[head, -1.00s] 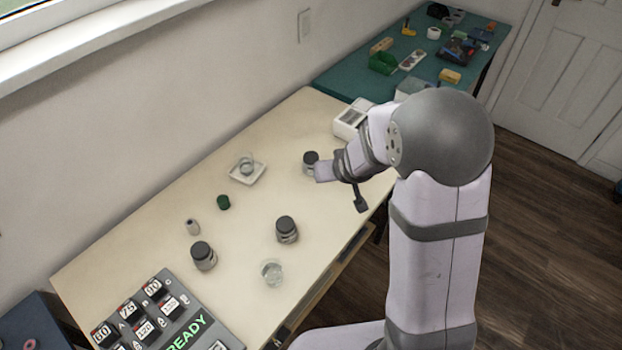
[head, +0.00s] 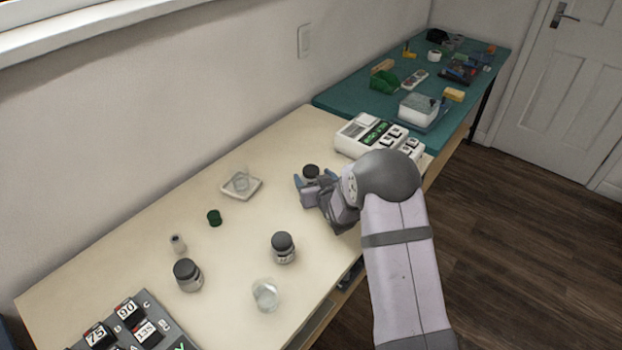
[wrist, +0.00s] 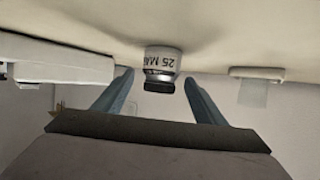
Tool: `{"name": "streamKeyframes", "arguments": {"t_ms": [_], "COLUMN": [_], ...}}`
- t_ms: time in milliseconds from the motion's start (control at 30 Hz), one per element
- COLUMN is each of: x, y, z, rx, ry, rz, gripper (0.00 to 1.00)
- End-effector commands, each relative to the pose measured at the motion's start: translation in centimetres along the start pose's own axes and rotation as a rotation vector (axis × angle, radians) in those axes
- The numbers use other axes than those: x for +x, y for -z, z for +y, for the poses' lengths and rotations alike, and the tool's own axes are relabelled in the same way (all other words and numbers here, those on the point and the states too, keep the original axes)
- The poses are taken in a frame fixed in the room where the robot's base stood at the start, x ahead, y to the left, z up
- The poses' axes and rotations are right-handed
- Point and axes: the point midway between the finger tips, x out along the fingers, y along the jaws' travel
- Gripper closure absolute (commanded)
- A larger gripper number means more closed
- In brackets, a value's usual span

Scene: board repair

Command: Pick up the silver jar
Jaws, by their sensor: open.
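A jar with a dark grey lid (head: 311,171) stands on the pale table at my gripper.
A white device (head: 358,134) stands behind my gripper. A glass on a white dish (head: 241,186), a green cap (head: 214,218), a small grey cylinder (head: 178,243) and a clear glass (head: 265,295) are spread about. A label board (head: 165,325) lies at front left. Table between them is clear.

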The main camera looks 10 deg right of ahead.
Motion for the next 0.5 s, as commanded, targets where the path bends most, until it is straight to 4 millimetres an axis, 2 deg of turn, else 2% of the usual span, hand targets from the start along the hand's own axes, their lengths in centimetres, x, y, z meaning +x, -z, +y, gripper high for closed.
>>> {"name": "streamKeyframes", "arguments": {"t_ms": [500], "x": [2.2], "y": [0.2], "z": [0.0], "rx": [0.0], "ry": [0.0], "rz": [0.0], "gripper": [0.35]}}
